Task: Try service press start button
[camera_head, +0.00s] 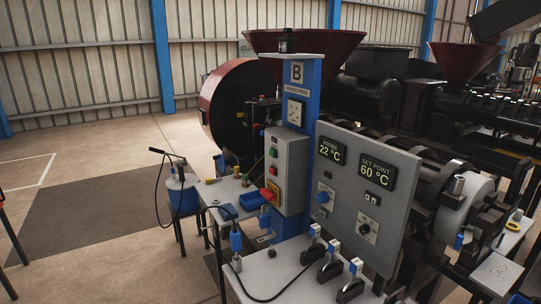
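The service press B has a blue column with a letter plate (297,72) near its top. A grey control box (294,175) is fixed to the column's left side. On its left face are a green button (274,152), a red button (272,170) just below it, and a red-and-yellow switch (270,193) at the bottom. I cannot read any label beside the buttons. Neither of my grippers shows in this view.
A grey panel (352,195) reads probe 22 °C and set point 60 °C. Several blue-tipped levers (333,247) stand on the bench below it. A cable (262,296) lies on the bench. A blue canister (183,193) stands at left; the floor (100,255) there is clear.

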